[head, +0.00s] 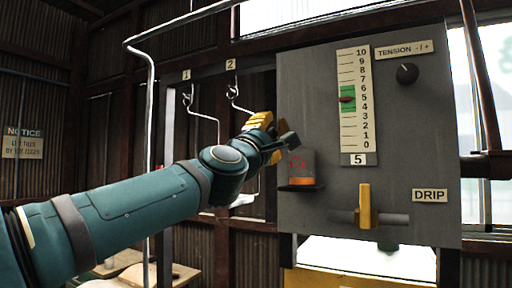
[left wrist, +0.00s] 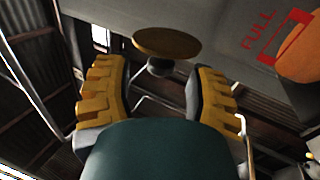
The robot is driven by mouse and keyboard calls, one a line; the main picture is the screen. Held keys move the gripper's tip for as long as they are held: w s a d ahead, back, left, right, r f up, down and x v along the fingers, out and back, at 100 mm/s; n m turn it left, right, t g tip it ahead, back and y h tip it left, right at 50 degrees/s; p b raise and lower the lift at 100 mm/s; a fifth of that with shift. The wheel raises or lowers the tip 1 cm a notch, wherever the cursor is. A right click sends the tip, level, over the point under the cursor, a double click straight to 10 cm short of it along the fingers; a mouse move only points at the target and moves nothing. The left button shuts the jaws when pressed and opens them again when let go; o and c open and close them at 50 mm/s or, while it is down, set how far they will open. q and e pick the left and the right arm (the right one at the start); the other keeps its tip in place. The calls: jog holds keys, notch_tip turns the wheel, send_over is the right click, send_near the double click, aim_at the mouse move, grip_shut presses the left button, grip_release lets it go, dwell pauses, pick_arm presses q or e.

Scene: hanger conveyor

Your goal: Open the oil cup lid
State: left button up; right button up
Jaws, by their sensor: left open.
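The oil cup (head: 301,168) is a small greyish vessel with red marking and an orange band low down, on the left part of the grey panel. In the left wrist view the cup (left wrist: 300,52) is at the upper right, with red FULL lettering beside it. A round brass-coloured disc on a dark stem (left wrist: 166,41), which looks like the lid's knob, is just beyond my left fingertips. My left gripper (head: 274,129) is at the panel's left edge, just above and left of the cup. It is open, its yellow pads (left wrist: 160,78) apart and empty. My right gripper is out of view.
The grey panel (head: 400,130) carries a tension scale (head: 353,105), a black knob (head: 407,73) and a yellow drip handle (head: 365,207). Wire hangers (head: 205,115) hang from hooks left of the panel. A tall bent metal rod (head: 151,120) stands behind my left arm.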

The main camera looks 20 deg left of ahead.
pick_arm(q)
jog(key=v, duration=0.7)
jog(key=shift+s+f, duration=0.2)
jog(key=shift+s, duration=0.05)
